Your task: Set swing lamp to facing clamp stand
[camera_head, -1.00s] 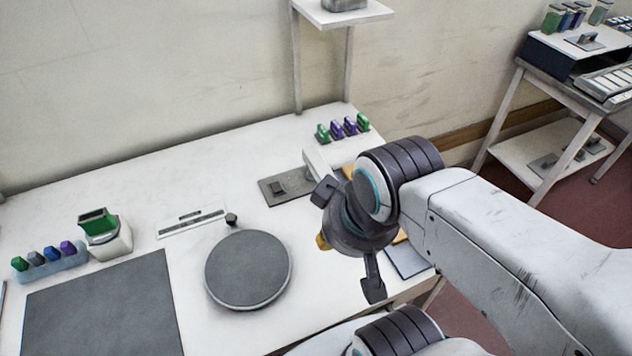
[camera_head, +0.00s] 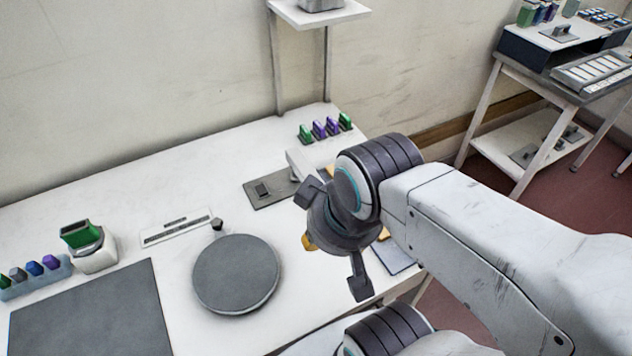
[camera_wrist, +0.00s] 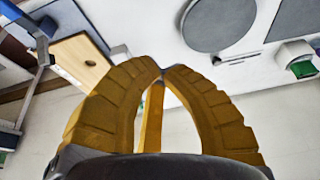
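A white stand (camera_head: 95,258) with a green block (camera_head: 81,233) in its top is at the left of the bench in the head view; it may be the clamp stand. It also shows at the right of the wrist view (camera_wrist: 288,55). I cannot pick out the swing lamp for certain; a white bar-like part (camera_head: 298,165) beside my arm may belong to it, with much hidden behind my wrist. My gripper (camera_wrist: 163,70) has yellow fingers whose tips come together with nothing seen between them. It is above the bench's right part, mostly hidden in the head view.
A grey round disc (camera_head: 236,273) and a dark mat (camera_head: 92,315) are on the white bench. A grey plate (camera_head: 270,190) with a small block lies farther back. Several green and purple blocks stand near the wall. A side table stands at right.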

